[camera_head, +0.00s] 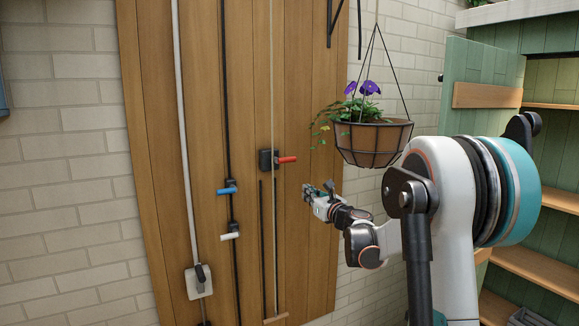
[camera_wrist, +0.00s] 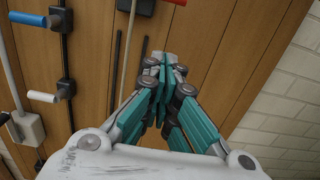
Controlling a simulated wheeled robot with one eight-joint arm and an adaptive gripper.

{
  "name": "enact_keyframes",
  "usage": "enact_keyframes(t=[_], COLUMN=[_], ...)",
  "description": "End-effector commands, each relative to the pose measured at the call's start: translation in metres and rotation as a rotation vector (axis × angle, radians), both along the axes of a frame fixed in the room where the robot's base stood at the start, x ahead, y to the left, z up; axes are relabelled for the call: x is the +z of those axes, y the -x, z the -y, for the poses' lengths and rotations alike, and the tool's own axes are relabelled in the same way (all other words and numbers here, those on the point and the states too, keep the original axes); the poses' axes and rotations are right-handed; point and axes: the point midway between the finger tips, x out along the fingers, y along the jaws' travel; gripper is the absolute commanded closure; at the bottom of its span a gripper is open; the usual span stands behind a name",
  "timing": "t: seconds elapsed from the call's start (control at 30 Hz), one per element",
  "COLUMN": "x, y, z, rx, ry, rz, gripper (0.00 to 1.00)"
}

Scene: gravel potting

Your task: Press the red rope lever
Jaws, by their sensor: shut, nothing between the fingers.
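The red lever (camera_head: 287,159) sticks out to the right from a dark box (camera_head: 268,160) on a wooden board, beside a pale rope (camera_head: 271,80). In the wrist view the red lever (camera_wrist: 177,2) shows only at the top edge, partly cut off. My gripper (camera_head: 308,190) is to the right of and below the lever, apart from it. In the wrist view my gripper (camera_wrist: 165,62) has its teal fingers together and holds nothing. The lever is beyond the fingertips there, a little to the right of them.
A blue lever (camera_head: 227,190) and a white lever (camera_head: 230,236) are on a dark pipe to the left. A hanging flower basket (camera_head: 373,143) is above and right of my gripper. Green shelving (camera_head: 540,265) stands at the right. The board below the red lever has dark rails.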

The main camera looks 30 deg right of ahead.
Motion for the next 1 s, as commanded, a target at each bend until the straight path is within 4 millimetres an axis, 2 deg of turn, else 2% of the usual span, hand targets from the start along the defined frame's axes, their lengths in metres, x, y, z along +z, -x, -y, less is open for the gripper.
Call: enact_keyframes(t=[0.33, 0.47, 0.67, 1.0], x=[0.0, 0.0, 0.002, 0.006], y=[0.0, -0.006, -0.036, -0.101], z=[0.001, 0.001, -0.001, -0.003], rx=[-0.002, -0.002, 0.0, -0.001], ry=[-0.006, -0.006, -0.006, -0.005], rz=[0.002, 0.001, 0.001, 0.001], gripper=[1.0, 1.0, 1.0, 1.0])
